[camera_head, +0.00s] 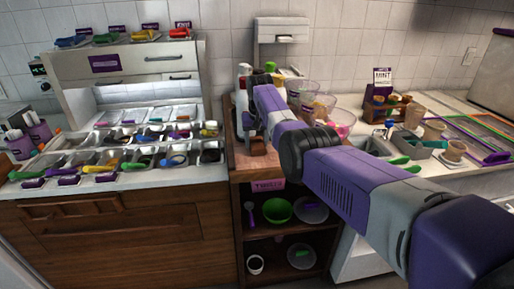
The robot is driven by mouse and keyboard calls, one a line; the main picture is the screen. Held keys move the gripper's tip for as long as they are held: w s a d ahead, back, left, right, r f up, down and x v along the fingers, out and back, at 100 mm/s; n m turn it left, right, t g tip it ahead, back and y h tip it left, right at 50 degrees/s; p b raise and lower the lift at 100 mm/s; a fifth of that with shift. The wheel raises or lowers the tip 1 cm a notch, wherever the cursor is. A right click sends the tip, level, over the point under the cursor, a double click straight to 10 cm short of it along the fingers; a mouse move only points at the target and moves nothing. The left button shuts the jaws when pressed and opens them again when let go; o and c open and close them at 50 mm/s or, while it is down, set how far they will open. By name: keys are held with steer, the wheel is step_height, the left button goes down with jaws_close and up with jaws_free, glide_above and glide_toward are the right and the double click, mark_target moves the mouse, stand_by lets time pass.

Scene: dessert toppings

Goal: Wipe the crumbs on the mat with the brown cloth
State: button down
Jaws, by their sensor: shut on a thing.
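My arm reaches from the lower right to the wooden-topped stand in the middle, and my gripper (257,143) is at its far end, low over that top. The gripper is small and dark here. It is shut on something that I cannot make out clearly. I cannot pick out the brown cloth with certainty. A flat mat-like area with coloured edge lines (478,133) lies on the right counter, but I cannot tell if it is the task's mat. Crumbs are too small to see, and my arm hides part of the stand's top.
Clear cups (318,101) and a pink bowl (343,120) stand close behind my arm. Rows of topping trays (165,137) fill the left counter. Below, shelves hold a green bowl (277,210). A sign marked MINT (382,78) and paper cups (415,114) stand on the right.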

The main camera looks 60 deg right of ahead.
mark_target(256, 138)
steer(key=shift+w+d+r, duration=0.25)
steer(key=shift+d+r, duration=0.05)
steer(key=shift+r, duration=0.05)
step_height(256, 138, up, 4)
steer(key=p, duration=0.2)
steer(key=shift+w+d+f+p, duration=0.1)
steer(key=shift+d+f+p, duration=0.05)
steer(key=shift+f+p, duration=0.15)
step_height(256, 138, up, 2)
steer(key=shift+r+p, duration=0.15)
steer(key=shift+p, duration=1)
steer(key=shift+a, duration=0.2)
steer(key=shift+r+p, duration=1.4)
steer(key=shift+r, duration=0.05)
steer(key=shift+f, duration=0.1)
